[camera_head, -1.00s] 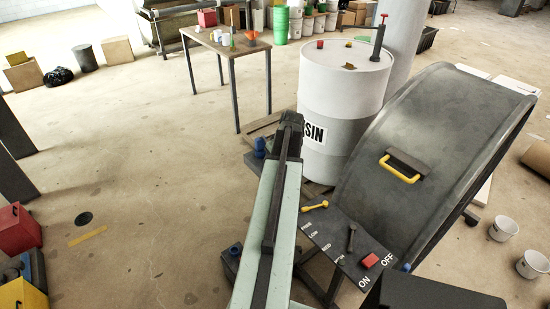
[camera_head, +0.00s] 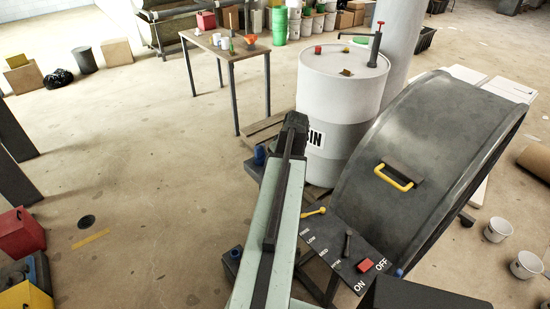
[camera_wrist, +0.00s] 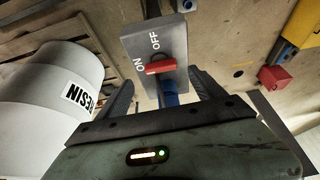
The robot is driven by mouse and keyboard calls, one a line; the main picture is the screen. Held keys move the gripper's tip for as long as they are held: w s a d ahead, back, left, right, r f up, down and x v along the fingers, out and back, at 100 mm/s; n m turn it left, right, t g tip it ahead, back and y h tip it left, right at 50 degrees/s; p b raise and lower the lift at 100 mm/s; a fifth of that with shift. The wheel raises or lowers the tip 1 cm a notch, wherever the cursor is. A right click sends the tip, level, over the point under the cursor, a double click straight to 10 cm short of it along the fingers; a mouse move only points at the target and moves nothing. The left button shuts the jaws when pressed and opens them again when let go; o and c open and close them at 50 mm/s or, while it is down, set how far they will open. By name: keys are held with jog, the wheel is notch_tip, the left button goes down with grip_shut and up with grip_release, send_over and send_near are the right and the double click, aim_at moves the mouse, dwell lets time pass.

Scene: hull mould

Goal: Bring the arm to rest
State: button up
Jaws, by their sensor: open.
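My arm reaches forward up the middle of the head view; its gripper end is hidden there. In the wrist view my gripper (camera_wrist: 163,92) is open, its two dark fingers apart with nothing held between them. Beyond the fingers is a grey panel (camera_wrist: 182,50) marked ON and OFF, with a red switch (camera_wrist: 167,66). I cannot tell whether the fingers touch anything.
A white resin drum (camera_head: 338,105) stands behind my arm and shows at left in the wrist view. The curved dark mould (camera_head: 425,140) with a yellow handle (camera_head: 395,178) is at right. The floor at left is mostly open.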

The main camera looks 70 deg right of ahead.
jog(key=shift+p+v, duration=0.35)
jog(key=shift+v, duration=0.65)
